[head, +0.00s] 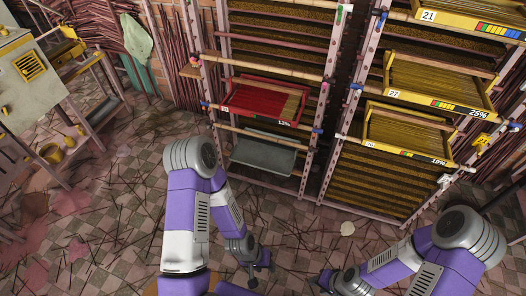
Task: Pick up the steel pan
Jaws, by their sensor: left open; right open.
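A shallow grey metal pan (264,154) sits low in the left rack, below a red tray, tilted in the picture. It looks like the steel pan. My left gripper (257,270) is open and empty, low in front of the rack and well apart from the pan. My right gripper (322,280) is open and empty near the bottom edge, to the right of the left one. Neither gripper touches anything that I can see.
A red tray (236,109) of sticks is just above the pan. Yellow trays (401,146) stick out of the right rack. Loose sticks and a pale lump (347,228) lie on the tiled floor.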

